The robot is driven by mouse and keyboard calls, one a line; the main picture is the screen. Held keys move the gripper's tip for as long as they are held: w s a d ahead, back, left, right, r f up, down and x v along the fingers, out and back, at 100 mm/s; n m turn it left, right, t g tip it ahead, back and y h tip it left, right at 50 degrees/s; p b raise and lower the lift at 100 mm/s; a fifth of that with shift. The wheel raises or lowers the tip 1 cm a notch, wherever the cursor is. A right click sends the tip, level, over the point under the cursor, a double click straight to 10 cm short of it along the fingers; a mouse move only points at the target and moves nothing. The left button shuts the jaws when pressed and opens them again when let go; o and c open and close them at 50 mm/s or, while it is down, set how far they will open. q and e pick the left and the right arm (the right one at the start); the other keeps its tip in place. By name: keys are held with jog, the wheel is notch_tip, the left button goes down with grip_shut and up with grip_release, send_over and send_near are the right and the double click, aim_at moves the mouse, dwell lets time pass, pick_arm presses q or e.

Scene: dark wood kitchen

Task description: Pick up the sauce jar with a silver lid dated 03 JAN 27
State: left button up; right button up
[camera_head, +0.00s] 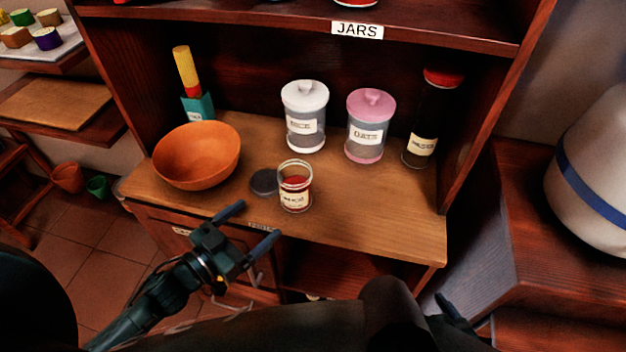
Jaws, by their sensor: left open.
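A small glass jar (295,192) with red contents and a cream label stands upright on the wooden counter near its front edge. Its top looks uncovered. A dark grey disc (264,182), perhaps a lid, lies just left of it. The label's writing is too small to read, and no date or clearly silver lid shows. My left gripper (248,228) is open and empty, in front of the counter edge, below and left of the small jar and apart from it. A dark tip of what looks like my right gripper (450,309) shows at lower right; its jaws cannot be made out.
An orange bowl (197,156) stands left of the jar. Behind are a white-lidded canister (305,116), a pink-lidded oats canister (369,127) and a tall red-capped bottle (425,125). An upper shelf (440,33) labelled JARS overhangs; bases of items show there. The counter's right front is clear.

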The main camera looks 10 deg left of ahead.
aim_at(283, 198)
pick_arm(q)
jog(key=shift+m+h, duration=0.3)
jog(key=shift+h, duration=0.2)
jog(key=x, duration=0.7)
jog(key=shift+w+d+r, duration=0.2)
jog(key=shift+w, duration=0.1)
jog(key=shift+d+p+x, duration=0.2)
jog(key=shift+p+x, duration=0.4)
jog(key=shift+x, duration=2.4)
jog(key=shift+s+r, duration=0.1)
jog(key=c, duration=1.2)
jog(key=shift+c, duration=0.7)
jog(key=shift+r, duration=0.25)
jog(key=shift+c, duration=0.2)
jog(key=shift+r, duration=0.15)
jog(key=b+v, duration=0.1)
jog(key=v, duration=1.7)
